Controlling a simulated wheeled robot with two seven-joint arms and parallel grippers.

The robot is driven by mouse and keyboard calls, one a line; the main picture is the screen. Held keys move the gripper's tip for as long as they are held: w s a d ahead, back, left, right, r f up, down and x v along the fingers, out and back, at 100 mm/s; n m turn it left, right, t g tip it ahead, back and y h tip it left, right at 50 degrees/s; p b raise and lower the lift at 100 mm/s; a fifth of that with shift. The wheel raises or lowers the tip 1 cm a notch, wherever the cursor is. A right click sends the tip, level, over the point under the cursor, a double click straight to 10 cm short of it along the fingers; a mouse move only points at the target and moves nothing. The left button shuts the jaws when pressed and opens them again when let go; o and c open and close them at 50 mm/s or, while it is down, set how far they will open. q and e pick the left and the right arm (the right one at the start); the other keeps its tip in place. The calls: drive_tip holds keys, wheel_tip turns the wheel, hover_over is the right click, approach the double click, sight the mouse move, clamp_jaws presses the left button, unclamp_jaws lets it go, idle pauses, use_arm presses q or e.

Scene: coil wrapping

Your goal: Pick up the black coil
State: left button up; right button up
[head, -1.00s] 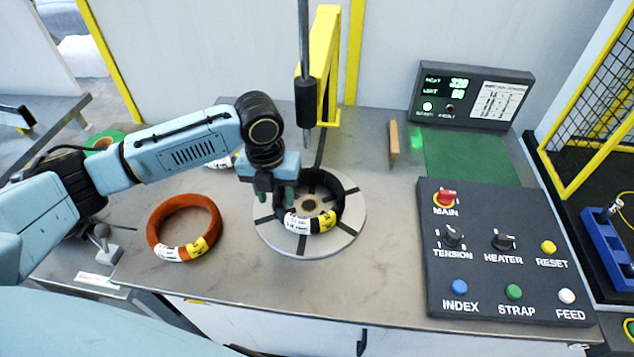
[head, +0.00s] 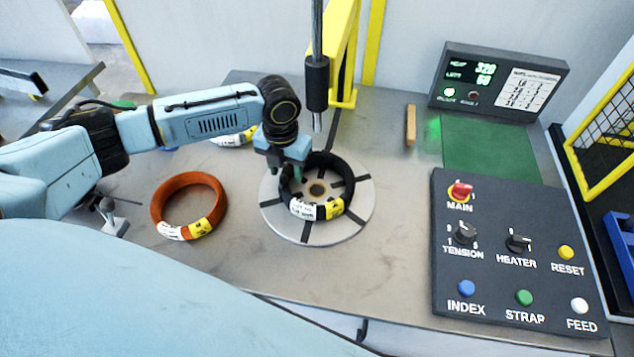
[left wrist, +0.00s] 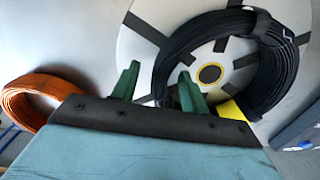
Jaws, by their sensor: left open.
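The black coil (head: 345,170) lies on the round grey turntable (head: 277,218), with a white and yellow label on its near side. It also shows in the left wrist view (left wrist: 275,80), on the white disc (left wrist: 135,50). My left gripper (head: 287,172) is over the left part of the coil's ring. In the left wrist view its green fingers (left wrist: 158,88) are apart, and one overlaps the coil's left side in the picture. Whether the fingers touch the coil cannot be told. My right gripper is not in view.
An orange coil (head: 161,200) lies left of the turntable. A dark rod (head: 317,85) hangs behind the turntable beside a yellow post (head: 345,60). A button panel (head: 500,275), a green mat (head: 490,150) and a display box (head: 500,80) are at the right.

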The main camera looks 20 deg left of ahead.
use_arm(q)
drive_tip(key=shift+c, duration=0.4)
clamp_jaws()
drive_tip(key=shift+r, duration=0.1)
idle(0.8)
drive_tip(key=shift+w+r, duration=0.1)
drive_tip(key=shift+w, duration=0.1)
